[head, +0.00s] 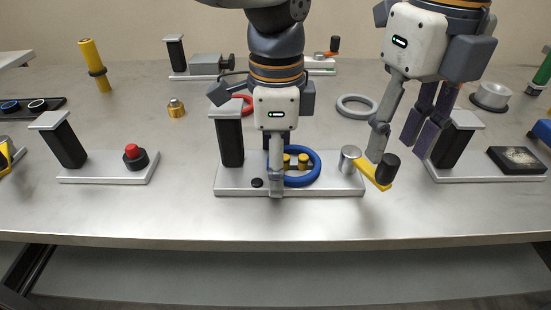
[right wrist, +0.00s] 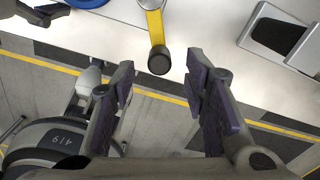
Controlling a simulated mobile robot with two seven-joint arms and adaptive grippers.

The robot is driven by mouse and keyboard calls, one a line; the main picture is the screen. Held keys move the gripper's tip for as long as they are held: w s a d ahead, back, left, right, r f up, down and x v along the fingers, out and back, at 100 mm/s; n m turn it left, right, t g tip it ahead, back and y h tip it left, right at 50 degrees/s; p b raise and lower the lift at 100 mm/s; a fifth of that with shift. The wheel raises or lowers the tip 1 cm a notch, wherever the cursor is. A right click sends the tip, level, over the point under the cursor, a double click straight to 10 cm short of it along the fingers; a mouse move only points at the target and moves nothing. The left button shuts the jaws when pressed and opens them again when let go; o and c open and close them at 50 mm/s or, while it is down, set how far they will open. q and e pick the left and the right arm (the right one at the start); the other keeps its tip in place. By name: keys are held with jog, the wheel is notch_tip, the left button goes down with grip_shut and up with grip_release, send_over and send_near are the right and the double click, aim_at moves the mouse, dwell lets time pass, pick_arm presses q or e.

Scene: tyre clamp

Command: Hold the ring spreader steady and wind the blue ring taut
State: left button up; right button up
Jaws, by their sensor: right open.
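The ring spreader is a silver base (head: 330,187) with a black post (head: 229,142) at its left. The blue ring (head: 316,165) lies around two brass pegs (head: 303,161). At the right end is a crank with a yellow arm (head: 374,174) and black knob (head: 388,168); the knob also shows in the right wrist view (right wrist: 159,61). My left gripper (head: 276,185) points down over the base between post and pegs; its finger overlap hides whether it grips anything. My right gripper (head: 399,153) is open, above and behind the crank, its fingers (right wrist: 160,85) apart from the knob.
Another post fixture with a red button (head: 132,152) stands left. A grey ring (head: 356,105), a red ring (head: 243,104) and a brass piece (head: 176,108) lie behind. The table's front strip is clear.

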aim_at(392, 159)
jog(key=shift+f, duration=2.2)
grip_shut()
pick_arm(q)
jog(key=o, duration=0.4)
jog(key=c, duration=0.9)
jog(key=shift+f, duration=0.25)
pick_arm(e)
jog(key=shift+s+r, duration=0.1)
jog(key=shift+r, duration=0.45)
pick_arm(q)
jog(key=shift+o, duration=0.2)
jog(key=shift+f, duration=0.1)
